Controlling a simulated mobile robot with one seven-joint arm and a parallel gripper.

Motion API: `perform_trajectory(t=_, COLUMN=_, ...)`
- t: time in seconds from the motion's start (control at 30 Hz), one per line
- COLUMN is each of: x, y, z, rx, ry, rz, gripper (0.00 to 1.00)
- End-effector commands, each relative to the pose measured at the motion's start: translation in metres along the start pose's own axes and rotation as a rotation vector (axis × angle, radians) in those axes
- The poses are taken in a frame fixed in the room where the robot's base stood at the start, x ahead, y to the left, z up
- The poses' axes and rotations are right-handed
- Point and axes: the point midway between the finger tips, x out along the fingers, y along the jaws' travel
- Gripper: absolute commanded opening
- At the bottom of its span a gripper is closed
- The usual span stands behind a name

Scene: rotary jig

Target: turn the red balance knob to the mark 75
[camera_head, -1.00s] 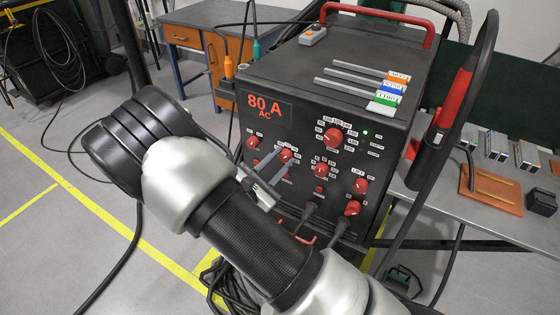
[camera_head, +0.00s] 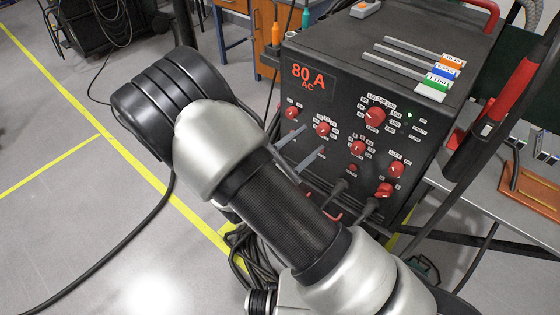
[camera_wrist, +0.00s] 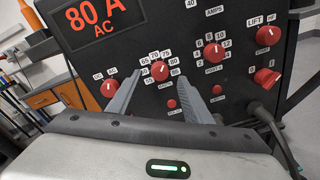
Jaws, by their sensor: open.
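The red balance knob (camera_head: 322,128) sits on the black front panel of the welding machine, ringed by white number labels. In the wrist view the knob (camera_wrist: 160,71) shows a white pointer line directed upward, near the 70 and 75 labels; I cannot read its exact setting. My gripper (camera_head: 314,139) is open and empty, its two grey fingers pointing at the panel just below and left of the knob in the head view. In the wrist view the fingertips (camera_wrist: 160,80) lie either side of the knob, apart from it.
Other red knobs, such as the large amps knob (camera_head: 375,117) and the small AC knob (camera_head: 291,113), are close by. Cable plugs (camera_head: 335,190) stick out below. Open floor lies left.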

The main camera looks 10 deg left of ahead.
Motion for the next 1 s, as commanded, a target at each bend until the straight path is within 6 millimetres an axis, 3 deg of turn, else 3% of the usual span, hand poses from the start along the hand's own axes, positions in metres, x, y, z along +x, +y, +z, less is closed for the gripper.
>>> perform_trajectory(t=0.3, x=-0.08, y=0.001, z=0.0, rx=0.0, ry=0.003, rz=0.003, gripper=0.46)
perform_trajectory(t=0.5, x=-0.114, y=0.001, z=0.0, rx=0.0, ry=0.0, rz=0.002, gripper=0.46)
perform_trajectory(t=0.7, x=-0.127, y=0.0, z=0.0, rx=0.0, ry=0.0, rz=0.0, gripper=0.46)
perform_trajectory(t=1.0, x=-0.128, y=0.0, z=0.0, rx=0.0, ry=0.0, rz=0.0, gripper=0.46)
